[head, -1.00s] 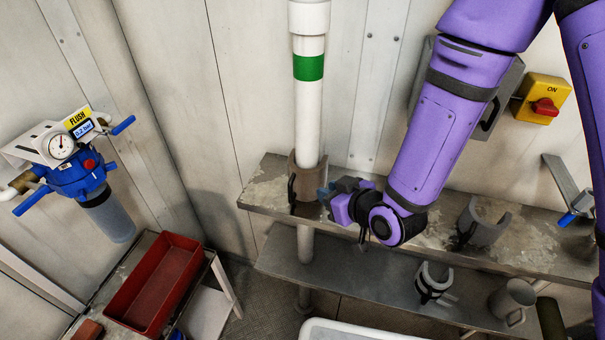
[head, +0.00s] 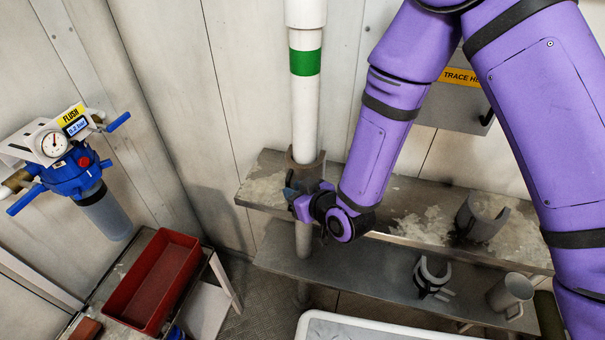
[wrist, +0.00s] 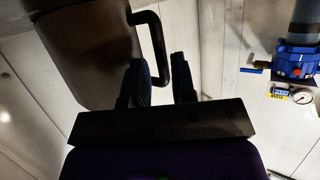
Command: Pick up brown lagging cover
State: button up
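The brown lagging cover (head: 308,163) stands around the lower part of the white pipe at the upper shelf; my gripper hides part of it. In the wrist view the cover (wrist: 88,52) fills the upper left, and its dark bent handle (wrist: 158,45) reaches down between my fingers. My gripper (head: 293,190) is at the front of the cover. In the wrist view its two fingers (wrist: 162,82) are apart, one on each side of the handle, with a gap showing on the right side.
The white pipe (head: 305,115) with a green band rises through the shelf (head: 400,205). A grey open clamp-shaped cover (head: 482,222) stands on that shelf to the right. A smaller one (head: 432,280) and a metal mug (head: 510,295) are on the lower shelf. A red tray (head: 155,280) is at left.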

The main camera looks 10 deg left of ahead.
aim_at(288, 179)
jog(key=x, duration=0.3)
jog(key=shift+w+a+f, duration=0.1)
jog(key=shift+a, duration=0.05)
grip_shut()
jog(key=shift+r, duration=1.75)
jog(key=s+a, duration=0.1)
jog(key=s, duration=1.7)
jog(key=shift+a, duration=0.2)
